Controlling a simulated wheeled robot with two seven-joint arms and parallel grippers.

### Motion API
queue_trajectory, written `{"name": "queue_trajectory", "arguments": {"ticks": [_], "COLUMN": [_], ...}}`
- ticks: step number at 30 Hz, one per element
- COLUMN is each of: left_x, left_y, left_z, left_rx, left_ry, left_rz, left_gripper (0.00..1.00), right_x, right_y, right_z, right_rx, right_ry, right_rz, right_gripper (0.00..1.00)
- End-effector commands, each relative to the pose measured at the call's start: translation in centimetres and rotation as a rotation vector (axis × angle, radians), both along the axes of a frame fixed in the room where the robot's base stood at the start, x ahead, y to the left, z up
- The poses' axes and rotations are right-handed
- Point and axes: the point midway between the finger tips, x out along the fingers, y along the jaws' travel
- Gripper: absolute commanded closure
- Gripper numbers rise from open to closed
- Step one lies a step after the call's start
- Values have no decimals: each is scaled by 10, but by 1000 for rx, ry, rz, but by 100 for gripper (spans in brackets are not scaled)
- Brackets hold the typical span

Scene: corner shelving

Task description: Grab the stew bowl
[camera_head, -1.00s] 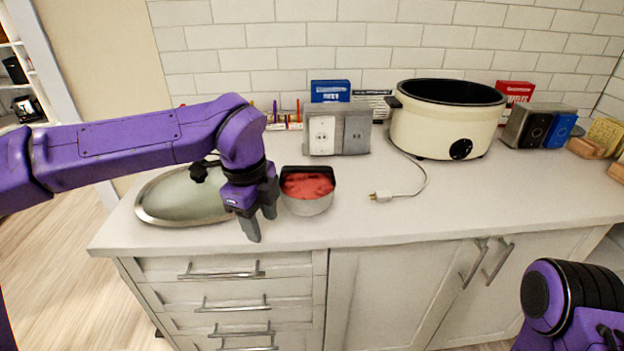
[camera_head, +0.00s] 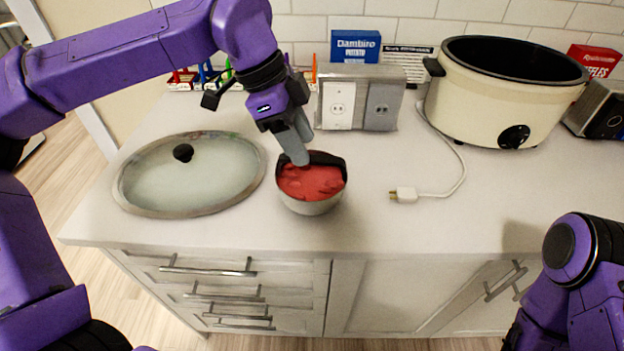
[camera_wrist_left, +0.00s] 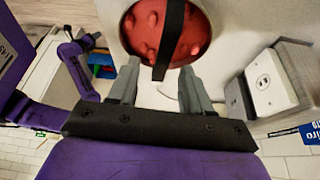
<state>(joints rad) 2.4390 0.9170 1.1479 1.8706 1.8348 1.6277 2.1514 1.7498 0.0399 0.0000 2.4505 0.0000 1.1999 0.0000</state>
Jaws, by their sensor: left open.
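The stew bowl (camera_head: 312,206) is a small light bowl with red stew (camera_head: 310,182) and a black band standing at its back rim. It sits on the white counter near the front edge. My left gripper (camera_head: 298,150) is above its back rim, fingers pointing down. In the left wrist view, the two grey fingers (camera_wrist_left: 157,85) are apart, with the black band (camera_wrist_left: 171,38) of the bowl reaching between them and the red stew (camera_wrist_left: 145,30) beyond. Whether the fingers touch the band cannot be told. My right gripper is out of view; only part of that arm shows.
A glass lid (camera_head: 190,180) with a black knob lies left of the bowl. A grey outlet box (camera_head: 360,97) stands behind it. A cream slow cooker (camera_head: 500,95) stands at the right, its cord and plug (camera_head: 404,194) on the counter.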

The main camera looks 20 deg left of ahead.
Motion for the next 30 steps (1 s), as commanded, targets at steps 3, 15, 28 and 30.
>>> {"name": "queue_trajectory", "arguments": {"ticks": [3,15,28,30], "left_x": [2,6,6,6], "left_y": [-6,-18,-18,-18], "left_z": [-17,-49,-48,-48], "left_rx": [2,1,1,1], "left_ry": [5,-1,0,0], "left_rz": [-3,-2,-1,-1], "left_gripper": [51,51,100,100], "right_x": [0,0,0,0], "right_y": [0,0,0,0], "right_z": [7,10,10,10], "right_rx": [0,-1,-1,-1], "right_ry": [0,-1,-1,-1], "right_rz": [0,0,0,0], "right_gripper": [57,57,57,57]}}
